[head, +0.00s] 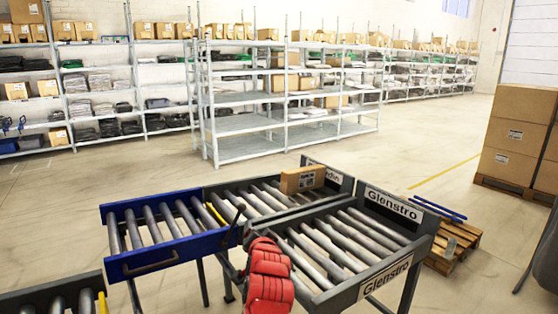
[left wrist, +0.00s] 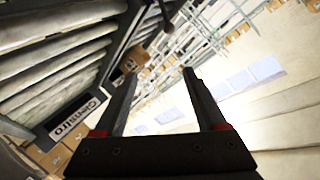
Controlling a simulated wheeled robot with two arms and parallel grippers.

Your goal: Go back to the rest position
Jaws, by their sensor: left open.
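My left arm with its red segments (head: 268,275) shows in the head view at the lower middle, in front of the roller conveyor. In the left wrist view my left gripper (left wrist: 160,75) has its two dark fingers wide apart with nothing between them. The fingers point up in that picture, with rollers to their left. The gripper's exact outline is hard to make out in the head view against the dark conveyor frame. My right gripper is not in view.
A grey roller conveyor (head: 387,267) marked Glenstro and a blue-framed one (head: 175,252) stand close ahead. A small brown box (head: 302,178) lies at the conveyor's far end. Stacked cartons (head: 513,138) and a wooden pallet (head: 462,243) are at right. Shelves (head: 240,150) stand behind; open floor lies between.

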